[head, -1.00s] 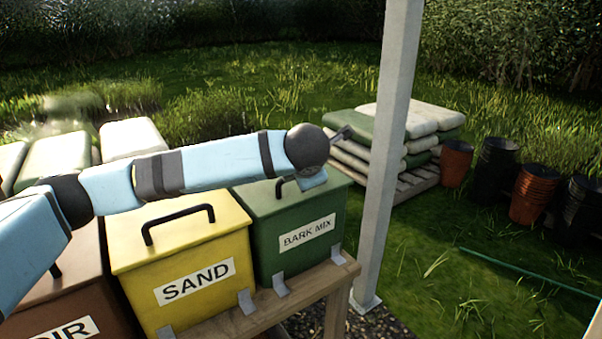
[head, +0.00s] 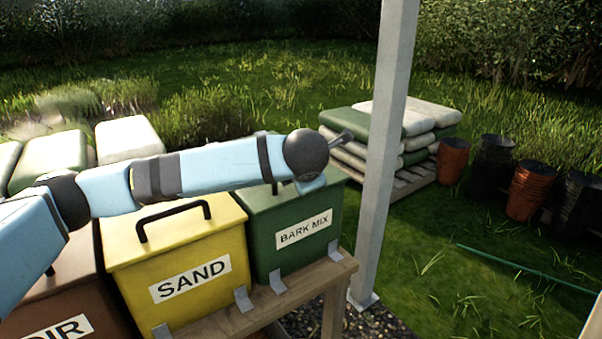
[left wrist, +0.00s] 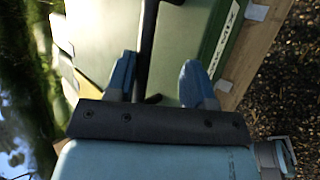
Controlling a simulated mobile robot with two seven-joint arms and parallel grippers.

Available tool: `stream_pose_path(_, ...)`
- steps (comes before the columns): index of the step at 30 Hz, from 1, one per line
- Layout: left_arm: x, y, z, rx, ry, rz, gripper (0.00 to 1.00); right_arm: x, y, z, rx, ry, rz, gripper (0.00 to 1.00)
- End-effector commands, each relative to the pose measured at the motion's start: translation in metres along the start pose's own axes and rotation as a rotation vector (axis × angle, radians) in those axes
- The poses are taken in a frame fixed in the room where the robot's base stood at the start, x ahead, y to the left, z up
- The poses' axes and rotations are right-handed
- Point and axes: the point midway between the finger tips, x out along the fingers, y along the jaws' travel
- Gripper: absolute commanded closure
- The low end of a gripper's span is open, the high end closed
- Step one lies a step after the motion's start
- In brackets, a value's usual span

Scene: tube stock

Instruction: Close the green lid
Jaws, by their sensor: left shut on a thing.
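The green bin (head: 292,255) labelled BARK MIX stands at the right end of the wooden bench. Its green lid (head: 338,178) looks flat on top of the bin, but my left arm hides much of it. In the left wrist view, the lid (left wrist: 180,45) fills the middle, with its black handle (left wrist: 148,40) running between the fingers. My left gripper (left wrist: 157,66) is shut on that handle, above the lid. In the head view my left wrist hides the fingers. My right gripper is in neither view.
A yellow SAND bin (head: 185,270) and a brown bin (head: 60,290) stand left of the green bin on the bench (head: 325,275). A pale post (head: 385,150) rises just right of it. Stacked bags (head: 400,115) and pots (head: 530,190) stand behind on grass.

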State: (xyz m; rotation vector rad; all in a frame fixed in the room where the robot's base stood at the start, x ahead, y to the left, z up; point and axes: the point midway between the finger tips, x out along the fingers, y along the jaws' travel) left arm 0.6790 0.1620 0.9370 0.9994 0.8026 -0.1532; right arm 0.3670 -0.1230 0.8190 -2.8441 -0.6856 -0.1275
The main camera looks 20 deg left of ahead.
Motion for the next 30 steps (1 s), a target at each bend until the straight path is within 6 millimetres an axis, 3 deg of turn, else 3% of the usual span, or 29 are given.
stream_pose_path(1, -0.004, -0.011, -0.003, 0.015, 0.008, -0.018, 0.6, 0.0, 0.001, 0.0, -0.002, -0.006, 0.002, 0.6)
stream_pose_path(12, -0.091, -0.004, -0.001, 0.009, -0.005, -0.007, 0.6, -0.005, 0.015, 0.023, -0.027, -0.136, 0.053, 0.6)
stream_pose_path(18, -0.125, -0.002, 0.0, 0.004, -0.008, -0.002, 0.6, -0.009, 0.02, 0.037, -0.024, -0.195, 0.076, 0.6)
stream_pose_path(24, -0.139, -0.001, -0.001, 0.002, -0.008, 0.001, 0.6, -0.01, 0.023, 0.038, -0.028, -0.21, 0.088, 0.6)
stream_pose_path(30, -0.14, -0.001, -0.001, 0.001, -0.007, 0.001, 0.6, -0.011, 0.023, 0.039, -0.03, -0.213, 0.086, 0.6)
